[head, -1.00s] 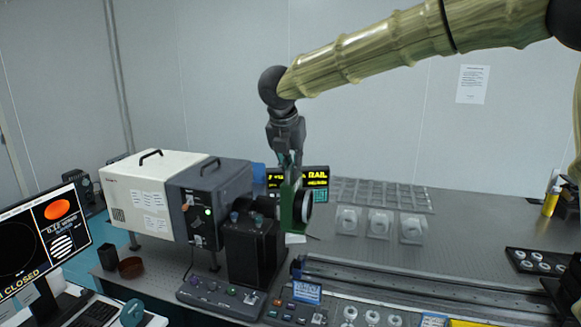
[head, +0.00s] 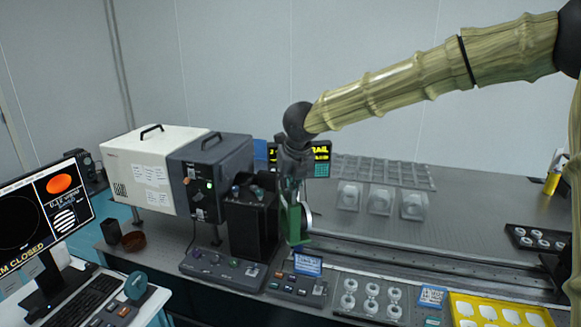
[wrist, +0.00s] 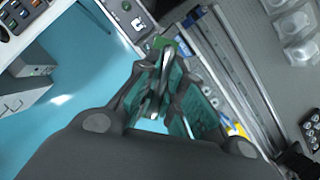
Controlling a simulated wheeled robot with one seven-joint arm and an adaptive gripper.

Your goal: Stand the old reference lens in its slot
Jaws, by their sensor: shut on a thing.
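My gripper (head: 292,188) hangs fingers-down right of the dark block at the table's front left. It is shut on a lens in a green mount (head: 296,224), which is upright, held above the front rail. In the wrist view, my gripper's teal-padded fingers (wrist: 165,100) close on the lens's silvery rim, seen edge-on, with a green part of the mount (wrist: 184,46) beyond the tips. The lens face is mostly hidden. I cannot tell which place is its slot.
A long rail (head: 420,262) crosses the table. Three clear holders (head: 380,201) and a grey compartment rack (head: 385,169) stand behind it. Several round lenses sit in a front tray (head: 368,303) beside a yellow tray (head: 462,305). A control box (head: 222,268) lies front left.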

